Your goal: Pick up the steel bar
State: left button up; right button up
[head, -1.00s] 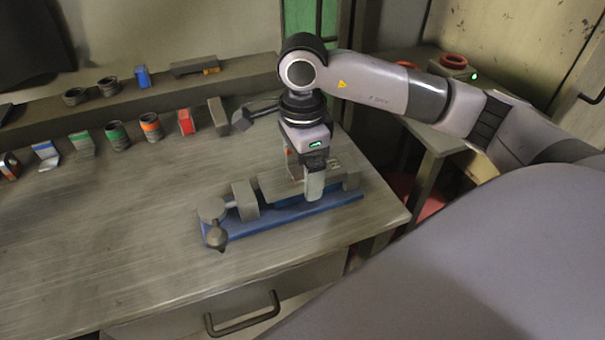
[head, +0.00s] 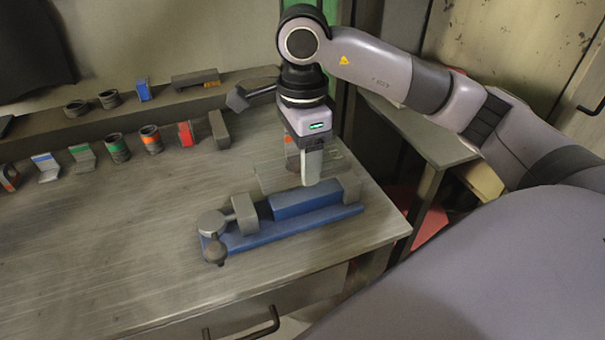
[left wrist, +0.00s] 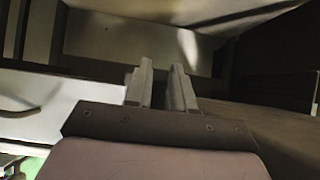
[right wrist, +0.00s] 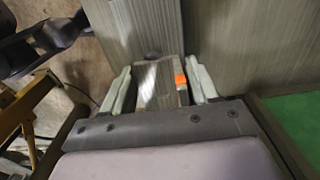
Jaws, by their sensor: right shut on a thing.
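The steel bar (head: 277,178) is grey and blends with the bench top in the head view.
The vise has a grey jaw block (head: 244,214) and a round-knobbed handle (head: 215,250) at its left end. Coloured holders and a red block (head: 186,134) stand along the back of the bench. The bench's left and front are clear. A drawer handle (head: 243,328) shows below.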

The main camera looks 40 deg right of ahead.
notch_tip(320, 180, up, 15)
jog(key=p, duration=0.3)
jog(key=shift+f, duration=0.1)
dwell(0.4)
